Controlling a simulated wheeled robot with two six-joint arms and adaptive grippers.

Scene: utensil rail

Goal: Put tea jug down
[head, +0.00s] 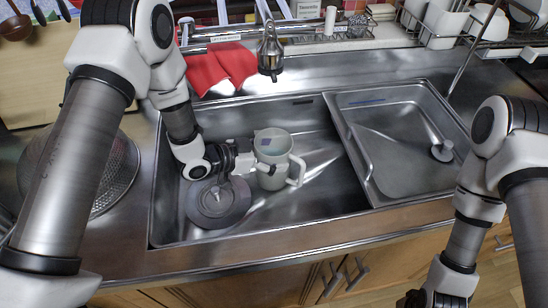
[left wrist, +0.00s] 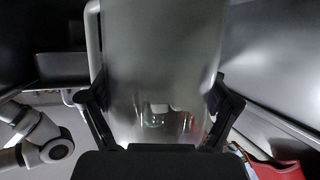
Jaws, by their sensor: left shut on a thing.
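The tea jug (head: 272,150), pale grey-green with a handle on its right side, is upright in the left basin of the sink (head: 330,190). My left gripper (head: 259,167) is shut on the jug's body from the left. In the left wrist view the jug (left wrist: 160,70) fills the middle, with a finger against each side. I cannot tell whether the jug's base touches the basin floor. My right arm hangs at the right. Only a dark bit of its gripper (head: 415,299) shows at the bottom edge, so its jaws are hidden.
A round grey drain strainer (head: 218,203) lies just left of the jug. A raised tray-like basin (head: 400,135) is at the right. The tap (head: 270,55) and a red cloth (head: 220,69) are behind. A perforated metal colander (head: 110,175) stands at the left.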

